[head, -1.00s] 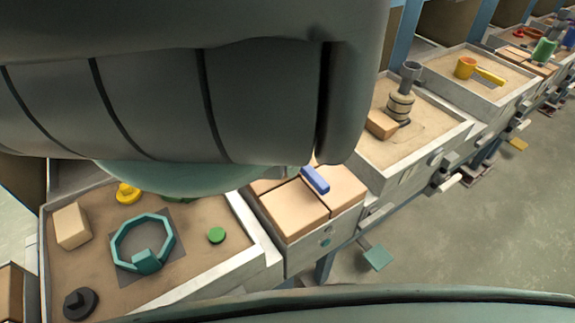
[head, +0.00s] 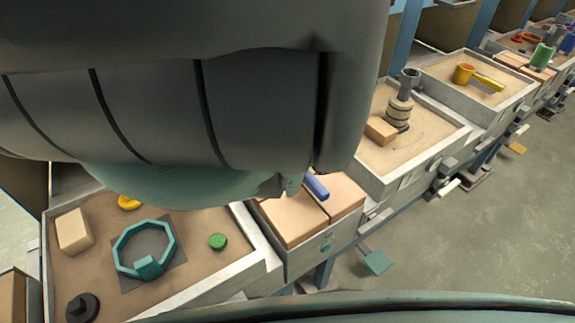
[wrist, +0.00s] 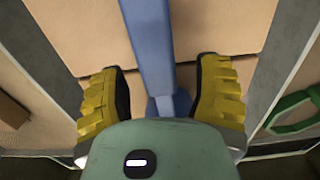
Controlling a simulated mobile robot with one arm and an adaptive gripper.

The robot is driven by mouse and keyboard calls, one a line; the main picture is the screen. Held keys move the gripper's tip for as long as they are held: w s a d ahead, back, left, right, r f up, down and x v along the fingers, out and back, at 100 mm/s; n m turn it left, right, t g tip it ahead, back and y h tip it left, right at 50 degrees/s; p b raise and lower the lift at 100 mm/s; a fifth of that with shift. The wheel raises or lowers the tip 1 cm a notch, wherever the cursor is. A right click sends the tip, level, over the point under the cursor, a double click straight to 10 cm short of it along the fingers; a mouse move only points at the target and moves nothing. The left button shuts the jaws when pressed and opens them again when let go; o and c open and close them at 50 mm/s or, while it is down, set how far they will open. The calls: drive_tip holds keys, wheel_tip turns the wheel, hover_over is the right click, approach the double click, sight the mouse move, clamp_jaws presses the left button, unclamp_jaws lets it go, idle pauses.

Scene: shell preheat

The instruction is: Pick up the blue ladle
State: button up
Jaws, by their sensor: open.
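My gripper (wrist: 162,98) is open, with one yellow padded finger on each side of the handle and a gap on both sides. In the head view a short piece of the blue ladle (head: 316,187) shows beside my arm, over the tan blocks (head: 293,222). My arm hides the rest of it and the fingers.
A sand tray (head: 262,262) at left holds a teal ring (head: 120,247), a green disc (head: 218,241), a tan block (head: 73,231) and a dark knob (head: 82,307). More trays continue right, one with a striped post (head: 399,110). A green ring (wrist: 290,113) lies right of my gripper.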

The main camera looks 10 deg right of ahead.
drive_tip(key=shift+f, duration=0.3)
drive_tip(key=shift+c, duration=0.2)
clamp_jaws()
idle(0.3)
